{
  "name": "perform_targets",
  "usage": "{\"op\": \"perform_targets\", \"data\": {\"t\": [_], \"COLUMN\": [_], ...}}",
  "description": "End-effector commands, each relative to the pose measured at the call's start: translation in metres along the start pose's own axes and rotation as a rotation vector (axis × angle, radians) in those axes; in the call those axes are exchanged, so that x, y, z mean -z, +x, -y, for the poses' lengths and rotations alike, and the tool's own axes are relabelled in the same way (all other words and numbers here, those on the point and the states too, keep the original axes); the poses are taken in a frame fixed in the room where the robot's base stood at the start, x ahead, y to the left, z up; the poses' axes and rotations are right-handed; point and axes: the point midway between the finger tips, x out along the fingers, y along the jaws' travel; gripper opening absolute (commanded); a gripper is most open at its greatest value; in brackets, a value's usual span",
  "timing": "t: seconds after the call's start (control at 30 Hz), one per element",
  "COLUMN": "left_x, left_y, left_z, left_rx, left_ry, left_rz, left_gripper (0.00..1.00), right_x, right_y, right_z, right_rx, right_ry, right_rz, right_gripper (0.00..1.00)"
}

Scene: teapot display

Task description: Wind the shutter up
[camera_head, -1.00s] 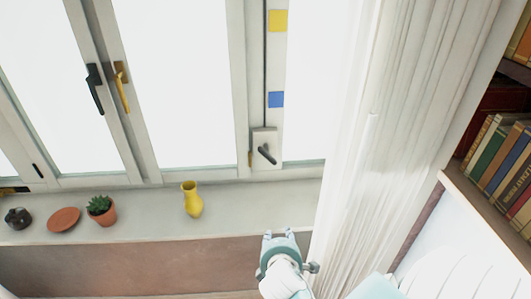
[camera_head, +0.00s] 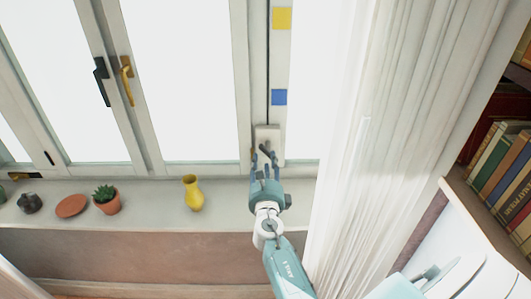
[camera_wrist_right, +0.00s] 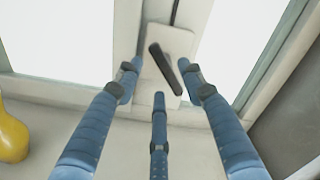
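The shutter winder is a pale box (camera_head: 267,135) on the window frame with a short dark crank handle (camera_head: 266,150), slanting down to the right. In the right wrist view the crank handle (camera_wrist_right: 166,67) lies ahead of the fingers, on the box (camera_wrist_right: 173,40). A cord runs up from the box past a blue square (camera_head: 279,97) and a yellow square (camera_head: 282,18). My right gripper (camera_head: 264,163) is just below the handle, its fingers spread open and empty. In the wrist view the right gripper (camera_wrist_right: 163,85) shows fingers around the handle's lower side, without clear contact. My left gripper is not in view.
A yellow vase (camera_head: 193,193) stands on the sill left of my right gripper; a potted plant (camera_head: 107,199), a terracotta dish (camera_head: 72,205) and a dark pot (camera_head: 30,203) stand farther left. A white curtain (camera_head: 345,150) hangs close on the right. Window handles (camera_head: 126,80) are at upper left.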

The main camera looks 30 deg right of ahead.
Motion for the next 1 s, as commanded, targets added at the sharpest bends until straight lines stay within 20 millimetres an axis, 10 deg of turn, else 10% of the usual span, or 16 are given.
{"op": "perform_targets", "data": {"t": [0.3,0.67,0.9,1.0], "left_x": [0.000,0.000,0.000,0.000], "left_y": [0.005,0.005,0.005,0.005], "left_z": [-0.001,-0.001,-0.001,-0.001], "left_rx": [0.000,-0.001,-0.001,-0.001], "left_ry": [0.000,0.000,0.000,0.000], "left_rz": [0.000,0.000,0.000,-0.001], "left_gripper": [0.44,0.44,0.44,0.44], "right_x": [0.000,0.001,0.001,0.001], "right_y": [0.047,0.054,0.053,0.053], "right_z": [0.000,0.000,0.000,0.000], "right_rx": [0.001,0.001,0.001,0.001], "right_ry": [0.001,0.003,0.003,0.003], "right_rz": [0.000,-0.001,-0.001,-0.001], "right_gripper": [0.40,0.40,0.00,0.00]}}
